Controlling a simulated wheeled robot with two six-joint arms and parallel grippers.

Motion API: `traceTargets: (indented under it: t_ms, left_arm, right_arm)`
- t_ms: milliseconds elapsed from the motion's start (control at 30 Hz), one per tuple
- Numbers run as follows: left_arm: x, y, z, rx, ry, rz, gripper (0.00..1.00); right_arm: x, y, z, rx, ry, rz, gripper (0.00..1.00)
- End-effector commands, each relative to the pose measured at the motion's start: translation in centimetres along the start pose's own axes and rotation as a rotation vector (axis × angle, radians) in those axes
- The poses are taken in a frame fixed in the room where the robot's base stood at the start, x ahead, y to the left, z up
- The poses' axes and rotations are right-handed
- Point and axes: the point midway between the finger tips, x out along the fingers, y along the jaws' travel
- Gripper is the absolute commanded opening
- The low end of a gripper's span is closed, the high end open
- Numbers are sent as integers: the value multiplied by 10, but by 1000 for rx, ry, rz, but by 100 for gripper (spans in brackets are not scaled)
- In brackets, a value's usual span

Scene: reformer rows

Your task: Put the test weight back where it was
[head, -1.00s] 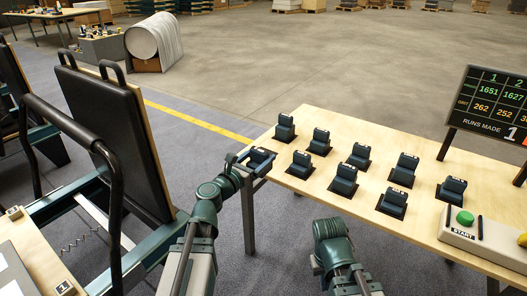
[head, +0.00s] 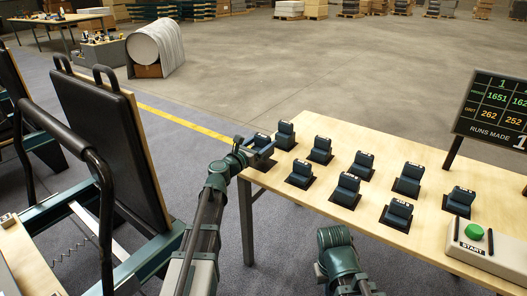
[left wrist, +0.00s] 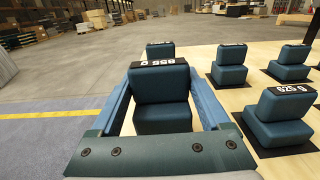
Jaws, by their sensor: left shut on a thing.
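My left gripper (head: 262,152) is shut on a dark teal seat-shaped block (head: 259,141) with a black label on top, at the left end of the wooden table (head: 290,196). In the left wrist view the held block (left wrist: 162,98) stands upright between the two blue fingers. Its label appears upside down and I cannot read it surely. I cannot tell whether its base touches the table, or whether this block is the test weight. My right arm shows at the bottom, but its gripper is out of view.
Several similar blocks stand in rows on black pads, the nearest being one behind (head: 285,134) and one beside (head: 300,172). A console with a green button (head: 474,232) and a scoreboard (head: 497,108) are at the right. A black padded reformer (head: 103,135) stands left.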

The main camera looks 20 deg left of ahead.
Motion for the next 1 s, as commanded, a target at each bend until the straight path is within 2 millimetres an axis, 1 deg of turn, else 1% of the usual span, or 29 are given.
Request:
traceTargets:
  t_ms: [167,433,733,867,900,967,1000]
  left_arm:
    - [-1,0,-8,-2,-1,1,0]
    - [-3,2,-35,-2,-1,2,0]
    - [-3,2,-34,-2,-1,3,0]
    - [-3,2,-38,-2,-1,3,0]
    - [-3,2,-38,0,0,3,82]
    - [-3,2,-37,0,0,3,92]
    - [-3,2,-37,0,0,3,100]
  right_arm:
    - [8,-1,0,-1,0,-1,0]
    - [36,-4,-2,1,1,-2,0]
    - [34,-4,-2,3,1,-2,0]
    - [38,-4,-2,3,1,-2,0]
    - [38,-4,-2,3,1,-2,0]
    - [37,-4,-2,3,1,-2,0]
    - [37,-4,-2,3,1,-2,0]
